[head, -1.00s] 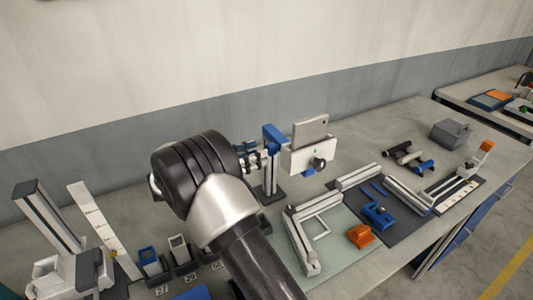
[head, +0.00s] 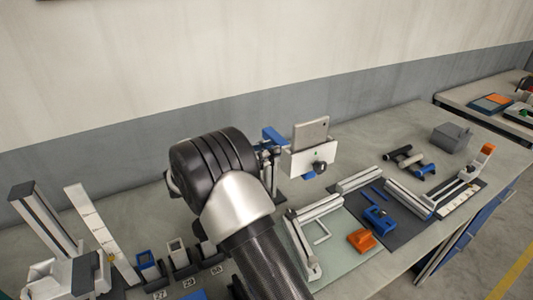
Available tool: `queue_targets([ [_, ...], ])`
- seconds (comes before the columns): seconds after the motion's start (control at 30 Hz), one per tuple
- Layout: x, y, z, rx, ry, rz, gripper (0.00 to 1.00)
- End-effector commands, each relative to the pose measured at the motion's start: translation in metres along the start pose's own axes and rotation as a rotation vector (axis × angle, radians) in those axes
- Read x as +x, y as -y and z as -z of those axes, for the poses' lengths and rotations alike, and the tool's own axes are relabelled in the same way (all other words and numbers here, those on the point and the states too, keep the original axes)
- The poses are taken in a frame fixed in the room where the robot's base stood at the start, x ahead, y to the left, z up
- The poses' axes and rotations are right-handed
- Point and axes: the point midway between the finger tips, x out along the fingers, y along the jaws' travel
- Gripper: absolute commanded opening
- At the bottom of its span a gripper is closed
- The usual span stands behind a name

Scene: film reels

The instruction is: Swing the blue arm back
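A blue arm (head: 273,135) tops a post near the back of the bench, just left of a white box (head: 309,160) with a black knob and a grey plate standing behind its front. My black and silver wrist covers much of the area left of the post. Part of my gripper (head: 268,154) shows as dark pieces just below the blue arm, close to the post. Its fingertips are mostly hidden, so I cannot tell its opening or whether it touches the blue arm.
White rails (head: 317,207) in an L shape, a blue clamp (head: 379,220) and an orange block (head: 361,240) lie to the front right. Small numbered holders (head: 179,256) and a tall white ruler plate (head: 98,228) stand on the left. A grey box (head: 452,137) stands farther right.

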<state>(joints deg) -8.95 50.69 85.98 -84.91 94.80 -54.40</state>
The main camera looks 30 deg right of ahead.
Motion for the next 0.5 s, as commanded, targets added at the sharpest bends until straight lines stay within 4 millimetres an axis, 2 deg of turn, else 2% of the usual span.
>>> queue_targets([
  [0.07,-0.0001,0.0000,0.0000,0.000,0.000,0.000,0.24],
  [0.4,-0.0001,0.0001,0.0001,0.000,0.000,0.000,0.01],
  [0.5,-0.0001,0.0001,0.0002,0.000,0.000,0.000,0.00],
])
